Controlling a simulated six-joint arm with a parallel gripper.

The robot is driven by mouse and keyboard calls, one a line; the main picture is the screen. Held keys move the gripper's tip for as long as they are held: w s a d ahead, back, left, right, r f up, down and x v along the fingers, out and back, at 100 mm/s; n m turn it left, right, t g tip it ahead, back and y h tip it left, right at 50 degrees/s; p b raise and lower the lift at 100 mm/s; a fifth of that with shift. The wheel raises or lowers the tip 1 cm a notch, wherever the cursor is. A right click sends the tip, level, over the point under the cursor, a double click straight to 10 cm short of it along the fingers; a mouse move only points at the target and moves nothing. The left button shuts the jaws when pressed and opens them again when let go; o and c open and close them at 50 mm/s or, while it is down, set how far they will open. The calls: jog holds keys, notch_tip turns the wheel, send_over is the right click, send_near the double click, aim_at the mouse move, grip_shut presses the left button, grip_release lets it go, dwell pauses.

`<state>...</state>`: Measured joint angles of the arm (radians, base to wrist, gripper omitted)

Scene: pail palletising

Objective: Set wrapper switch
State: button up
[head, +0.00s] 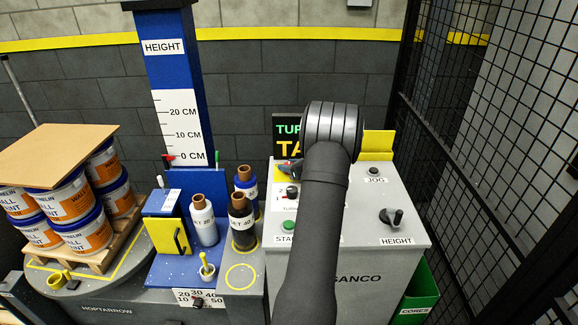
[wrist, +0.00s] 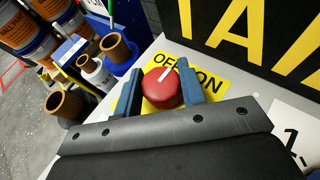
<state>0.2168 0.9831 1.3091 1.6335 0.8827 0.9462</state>
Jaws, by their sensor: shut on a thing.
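The switch is a red round knob (wrist: 162,88) with a white pointer line, on a yellow plate (wrist: 214,84) lettered OFF and ON, in the wrist view.
The grey control cabinet (head: 375,285) bears a green start button (head: 289,226), a small turns selector (head: 292,191), a jog button (head: 374,171) and a height knob (head: 393,218). Film rolls (head: 202,222) stand left. Pails (head: 80,230) sit on a pallet farther left. A mesh fence (head: 470,160) closes the right.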

jog(key=n+g+y, duration=0.3)
jog(key=n+g, duration=0.2)
jog(key=shift+f, duration=0.1)
jog(key=shift+n+g+y, duration=0.5)
jog(key=shift+n+g, duration=1.5)
jog(key=shift+g, duration=0.2)
jog(key=o, duration=1)
jog(key=v, duration=1.7)
jog(key=shift+w+d, duration=0.2)
